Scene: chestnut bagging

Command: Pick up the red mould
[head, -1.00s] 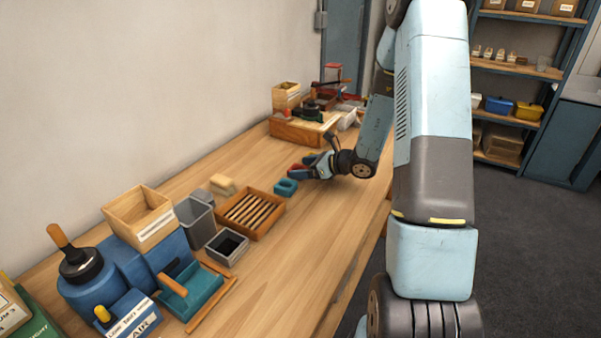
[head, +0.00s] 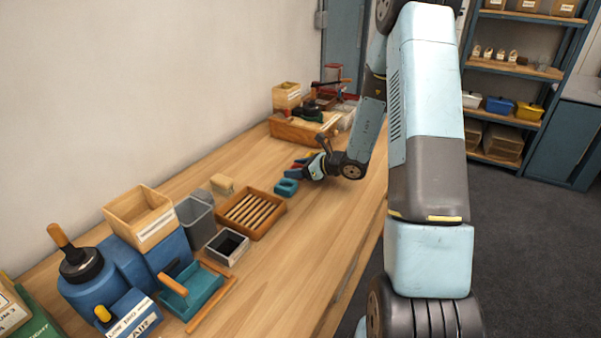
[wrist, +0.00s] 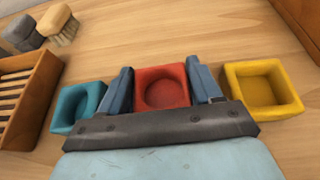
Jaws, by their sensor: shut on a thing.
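The red mould (wrist: 162,88) is a small square block with a round hollow, seen in the middle of the wrist view. My gripper (wrist: 163,84) is shut on it, with one blue finger against its left side and one against its right side. In the head view my gripper (head: 303,170) is low over the bench, and a bit of red shows between its fingers. I cannot tell whether the mould still touches the bench. A teal mould (wrist: 78,106) sits to the left of my gripper and a yellow mould (wrist: 262,88) to the right.
A wooden slatted tray (head: 250,215) lies left of my gripper, with a brush (wrist: 57,22) near it. A wooden box (head: 296,131) stands behind. Tins, bins and a blue container (head: 90,285) crowd the near left. The bench front is clear.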

